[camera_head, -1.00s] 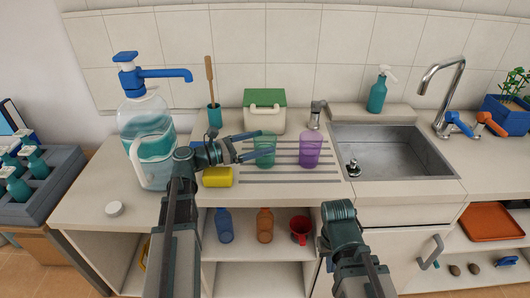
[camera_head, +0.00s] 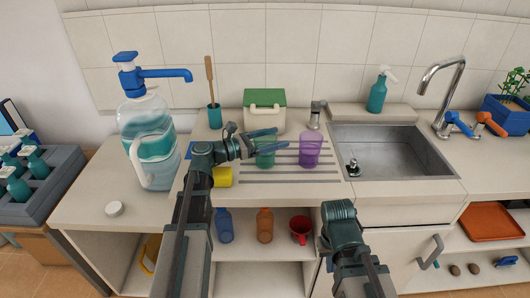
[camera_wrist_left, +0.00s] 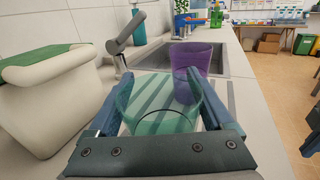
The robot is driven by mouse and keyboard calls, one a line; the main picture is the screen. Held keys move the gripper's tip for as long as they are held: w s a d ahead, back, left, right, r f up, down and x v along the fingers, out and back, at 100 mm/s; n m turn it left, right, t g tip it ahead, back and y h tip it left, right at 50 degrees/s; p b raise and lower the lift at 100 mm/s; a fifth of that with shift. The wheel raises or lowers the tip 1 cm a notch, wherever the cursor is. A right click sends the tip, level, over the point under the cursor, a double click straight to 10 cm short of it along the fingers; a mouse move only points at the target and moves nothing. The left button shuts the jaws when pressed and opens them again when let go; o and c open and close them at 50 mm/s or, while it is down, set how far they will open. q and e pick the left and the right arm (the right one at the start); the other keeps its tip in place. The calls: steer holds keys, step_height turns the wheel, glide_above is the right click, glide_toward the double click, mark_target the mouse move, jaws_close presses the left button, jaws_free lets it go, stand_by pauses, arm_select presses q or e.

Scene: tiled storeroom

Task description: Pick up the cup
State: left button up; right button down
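A clear green cup (camera_head: 265,156) stands upright on the ribbed drainboard, and a clear purple cup (camera_head: 310,150) stands just right of it. My left gripper (camera_head: 284,140) is open, its blue fingers either side of the green cup. In the left wrist view the green cup (camera_wrist_left: 158,108) sits between the two spread fingers, close to both; I cannot tell if they touch it. The purple cup (camera_wrist_left: 198,58) is right behind it there. A red mug (camera_head: 300,228) is on the shelf below. My right arm shows at the lower right, but its gripper does not.
A green-lidded box (camera_head: 264,112) stands behind the cups. A yellow sponge (camera_head: 222,177) lies near my left wrist. A large water dispenser (camera_head: 147,140) is at left, the sink (camera_head: 390,152) at right. The counter in front of the cups is clear.

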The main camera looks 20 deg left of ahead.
arm_select(q)
steer(key=c, duration=0.6)
steer(key=shift+r, duration=0.2)
arm_select(e)
steer(key=shift+r, duration=0.2)
